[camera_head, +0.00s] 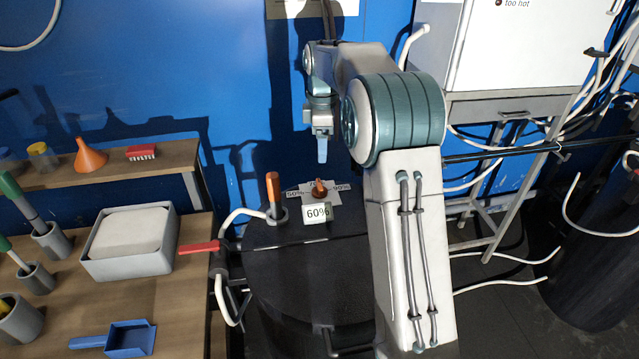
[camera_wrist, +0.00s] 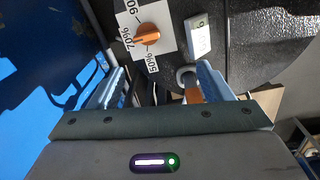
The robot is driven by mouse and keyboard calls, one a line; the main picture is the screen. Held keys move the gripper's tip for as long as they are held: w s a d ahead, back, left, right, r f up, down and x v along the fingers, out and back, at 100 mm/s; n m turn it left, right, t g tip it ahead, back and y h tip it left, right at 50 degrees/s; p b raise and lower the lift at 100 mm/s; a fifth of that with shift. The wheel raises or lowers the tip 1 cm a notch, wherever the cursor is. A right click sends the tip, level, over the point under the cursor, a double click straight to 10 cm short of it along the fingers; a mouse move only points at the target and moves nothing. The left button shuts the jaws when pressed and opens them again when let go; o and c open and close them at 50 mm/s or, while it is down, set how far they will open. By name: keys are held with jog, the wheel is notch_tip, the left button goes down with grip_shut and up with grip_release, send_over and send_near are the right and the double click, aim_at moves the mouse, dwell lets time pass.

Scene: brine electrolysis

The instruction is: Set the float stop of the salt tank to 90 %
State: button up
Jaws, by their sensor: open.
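The float stop's orange knob (camera_head: 319,187) sits on a white scale plate on top of the black salt tank (camera_head: 300,265). In the head view the scale shows 50% at left and 90% at right. A white display block (camera_head: 317,212) in front of it reads 60%. In the wrist view the knob (camera_wrist: 148,33) is near the top, with the 50%, 70% and 90 marks around it. My gripper (camera_head: 322,150) hangs above and behind the knob, apart from it. Its two fingers (camera_wrist: 160,84) are open and empty.
An upright orange-handled post (camera_head: 273,190) stands on the tank left of the knob. A red-handled bar (camera_head: 200,247) sticks out at left, beside a workbench with a grey bin (camera_head: 90,268). A white cabinet (camera_head: 525,45) stands at right, with loose hoses below.

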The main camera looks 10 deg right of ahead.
aim_at(320, 184)
jog(key=w+f, duration=0.1)
jog(key=f, duration=0.4)
jog(key=w+f+n+p, duration=0.1)
jog(key=f, duration=0.5)
jog(key=w+f+n+p, duration=0.1)
jog(key=f, duration=0.4)
jog(key=shift+w+f, duration=0.15)
jog(key=shift+f, duration=0.2)
jog(key=c, duration=1)
